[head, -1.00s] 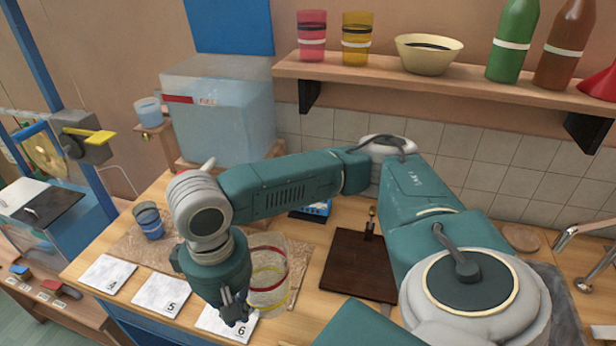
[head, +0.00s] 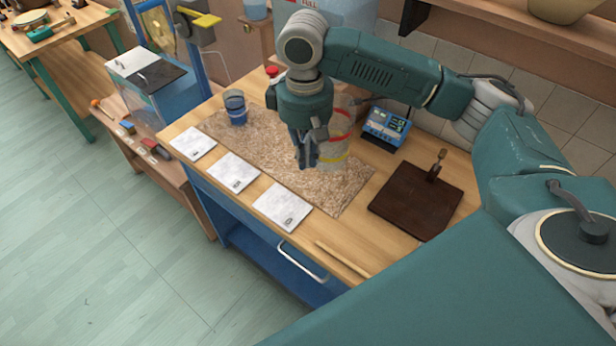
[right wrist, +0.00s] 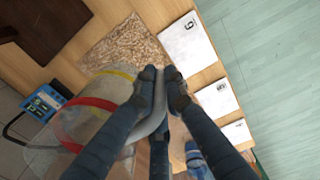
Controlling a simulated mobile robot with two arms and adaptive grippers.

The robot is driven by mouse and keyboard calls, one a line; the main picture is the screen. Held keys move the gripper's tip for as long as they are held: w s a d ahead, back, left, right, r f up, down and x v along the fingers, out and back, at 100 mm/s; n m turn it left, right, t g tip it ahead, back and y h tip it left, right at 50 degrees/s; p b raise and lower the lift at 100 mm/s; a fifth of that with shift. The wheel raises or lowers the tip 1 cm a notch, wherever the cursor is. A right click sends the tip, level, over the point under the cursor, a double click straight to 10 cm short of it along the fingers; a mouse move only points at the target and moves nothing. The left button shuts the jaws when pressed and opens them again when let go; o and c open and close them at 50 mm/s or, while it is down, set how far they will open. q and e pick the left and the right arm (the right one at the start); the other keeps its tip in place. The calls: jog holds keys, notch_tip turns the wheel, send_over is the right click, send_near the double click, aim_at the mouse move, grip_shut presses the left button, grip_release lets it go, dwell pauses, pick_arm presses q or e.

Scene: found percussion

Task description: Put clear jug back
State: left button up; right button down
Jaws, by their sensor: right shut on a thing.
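The clear jug (head: 340,140), see-through with a red and a yellow band, is over the speckled mat (head: 345,195) in the head view. My right gripper (head: 307,162) is at its left side, partly in front of it. In the right wrist view my right gripper (right wrist: 162,75) is shut on a grey curved part that looks like the jug's handle. The jug's body (right wrist: 75,125) shows to the left of the fingers there. I cannot tell whether the jug's base touches the mat. My left gripper is not in view.
A blue tumbler (head: 236,108) stands at the mat's far left. Several white cards (head: 282,206) line the front edge. A blue device (head: 386,129) and a dark brown board (head: 417,200) are to the right. The mat's front right part is clear.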

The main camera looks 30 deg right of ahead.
notch_tip(320, 180, down, 4)
jog(key=shift+f, duration=0.1)
notch_tip(320, 180, down, 4)
jog(key=shift+f+p, duration=0.25)
jog(key=shift+p, duration=0.25)
jog(key=shift+f, duration=0.1)
jog(key=c, duration=1.8)
grip_release()
